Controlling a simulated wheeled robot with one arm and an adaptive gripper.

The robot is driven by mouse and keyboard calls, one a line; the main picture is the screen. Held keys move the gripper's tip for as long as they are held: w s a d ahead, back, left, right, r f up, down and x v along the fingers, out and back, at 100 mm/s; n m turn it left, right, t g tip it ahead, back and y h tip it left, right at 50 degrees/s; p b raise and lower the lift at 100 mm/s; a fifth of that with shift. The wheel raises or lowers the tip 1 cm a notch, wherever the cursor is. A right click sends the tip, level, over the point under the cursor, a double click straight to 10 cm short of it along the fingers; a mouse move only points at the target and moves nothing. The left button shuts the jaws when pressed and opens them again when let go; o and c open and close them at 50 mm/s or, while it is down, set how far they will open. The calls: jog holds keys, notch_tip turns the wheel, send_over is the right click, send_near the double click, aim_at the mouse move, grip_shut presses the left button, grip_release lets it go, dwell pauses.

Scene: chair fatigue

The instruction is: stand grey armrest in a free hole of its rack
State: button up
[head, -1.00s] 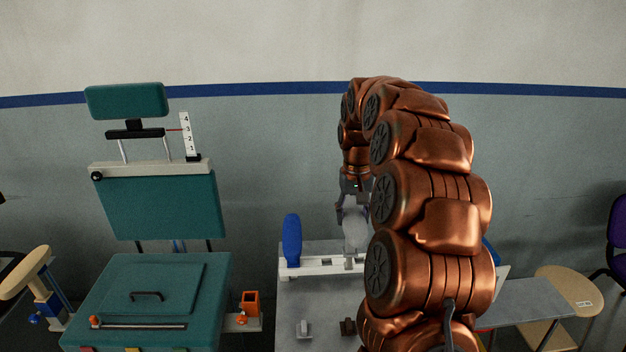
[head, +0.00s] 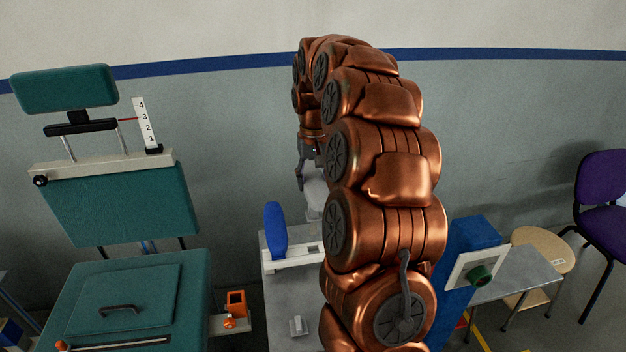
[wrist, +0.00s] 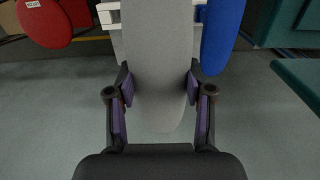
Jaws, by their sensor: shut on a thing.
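My gripper (head: 310,165) is shut on the grey armrest (head: 315,194), which hangs upright below the fingers and is partly hidden by my arm. In the wrist view the grey armrest (wrist: 157,50) lies between the two purple finger pads of my gripper (wrist: 158,88). The white rack (head: 292,257) stands on a grey table, its right part hidden by my arm. A blue armrest (head: 275,230) stands upright at its left end. In the wrist view the rack (wrist: 110,14) shows behind the grey armrest, with the blue armrest (wrist: 221,32) beside it. Its holes are hidden; I cannot tell whether the grey armrest touches the rack.
A teal chair (head: 125,215) stands at the left, with an orange holder (head: 236,303) beside it. A small grey block (head: 298,326) lies on the table. A blue box (head: 473,265) and a purple chair (head: 603,200) are at the right. A red labelled pad (wrist: 45,22) shows in the wrist view.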

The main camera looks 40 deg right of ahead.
jog(key=b, duration=0.3)
send_over(314, 218)
jog(key=w+d, duration=0.1)
jog(key=shift+w+f, duration=0.2)
jog(key=shift+f, duration=2.7)
jog(key=shift+b, duration=0.45)
jog(key=shift+f+b, duration=1.65)
jog(key=shift+f, duration=1.75)
jog(key=o, duration=1.2)
jog(key=shift+c, duration=0.2)
